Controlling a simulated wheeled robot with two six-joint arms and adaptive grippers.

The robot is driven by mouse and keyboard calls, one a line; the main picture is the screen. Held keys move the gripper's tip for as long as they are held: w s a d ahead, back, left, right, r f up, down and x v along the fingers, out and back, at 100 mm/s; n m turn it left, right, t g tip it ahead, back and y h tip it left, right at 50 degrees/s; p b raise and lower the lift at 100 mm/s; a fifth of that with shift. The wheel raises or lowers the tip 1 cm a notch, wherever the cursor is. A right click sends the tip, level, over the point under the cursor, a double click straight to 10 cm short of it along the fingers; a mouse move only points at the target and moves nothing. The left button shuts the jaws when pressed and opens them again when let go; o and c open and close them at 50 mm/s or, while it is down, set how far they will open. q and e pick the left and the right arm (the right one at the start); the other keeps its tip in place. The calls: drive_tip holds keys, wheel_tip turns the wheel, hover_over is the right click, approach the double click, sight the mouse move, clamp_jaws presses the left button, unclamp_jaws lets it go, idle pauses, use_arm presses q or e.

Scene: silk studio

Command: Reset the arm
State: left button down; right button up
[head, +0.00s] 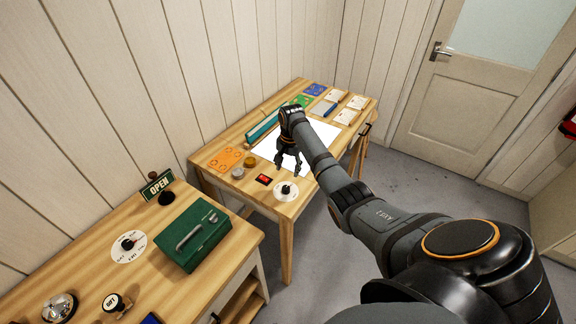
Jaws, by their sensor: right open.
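My right gripper (288,168) hangs at the end of my right arm (345,185), which reaches in from the lower right over the far table (222,150). The fingers are dark, point down and are apart with nothing seen between them. They are above the near part of the white sheet (318,150), close to a white round dial (286,190) with a black knob. I cannot tell the exact height above the table. My left gripper is not in view.
A red-and-black switch (264,179), small jars (250,162), an orange card (225,159) and a teal bar (263,128) lie around the gripper. The near table holds a green box (196,236) and an OPEN sign (158,185). Grey floor (400,178) is clear before the door.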

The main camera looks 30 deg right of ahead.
drive_tip(key=shift+r, duration=0.5)
